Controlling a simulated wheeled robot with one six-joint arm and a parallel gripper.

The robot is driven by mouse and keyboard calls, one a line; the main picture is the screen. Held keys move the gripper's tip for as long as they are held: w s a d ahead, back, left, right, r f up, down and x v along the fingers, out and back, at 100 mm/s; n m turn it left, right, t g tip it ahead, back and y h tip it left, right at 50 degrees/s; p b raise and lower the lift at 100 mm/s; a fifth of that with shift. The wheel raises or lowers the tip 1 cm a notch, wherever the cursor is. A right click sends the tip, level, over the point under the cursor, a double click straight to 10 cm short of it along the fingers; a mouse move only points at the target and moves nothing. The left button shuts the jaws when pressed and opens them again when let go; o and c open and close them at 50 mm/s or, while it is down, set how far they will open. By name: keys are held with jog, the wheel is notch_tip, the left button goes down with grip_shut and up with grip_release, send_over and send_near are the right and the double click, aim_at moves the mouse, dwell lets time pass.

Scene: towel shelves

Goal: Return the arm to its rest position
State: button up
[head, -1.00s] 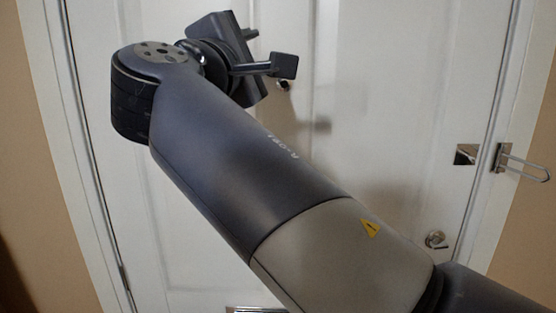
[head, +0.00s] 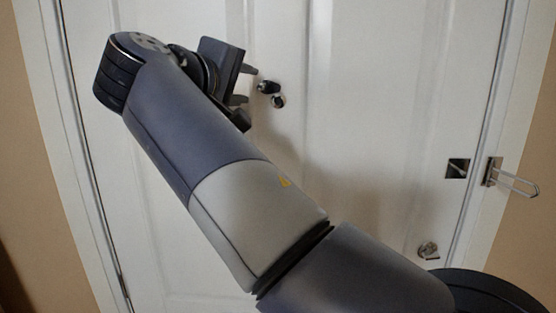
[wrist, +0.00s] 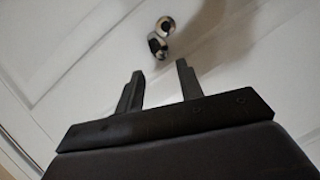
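My arm crosses the head view from the lower right to the upper left. My gripper (head: 251,85) is at its far end, in front of a white door (head: 370,90). In the wrist view my gripper (wrist: 160,76) shows two dark fingers set apart with nothing between them. It is open and empty. Small round metal door fittings (head: 270,92) appear just right of the fingers in the head view. They also show beyond the fingertips in the wrist view (wrist: 160,38). I see a gap between fingers and fittings, but cannot tell the depth.
The door's frame (head: 484,110) runs down the right side. A metal latch plate (head: 457,168) and a protruding wire-like loop (head: 512,180) are at that edge. A small knob (head: 428,250) sits lower right. Beige wall (head: 530,60) lies beyond the frame.

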aim_at(261, 86)
jog(key=shift+p+x, duration=0.35)
jog(key=shift+x, duration=1.85)
jog(key=shift+d, duration=0.1)
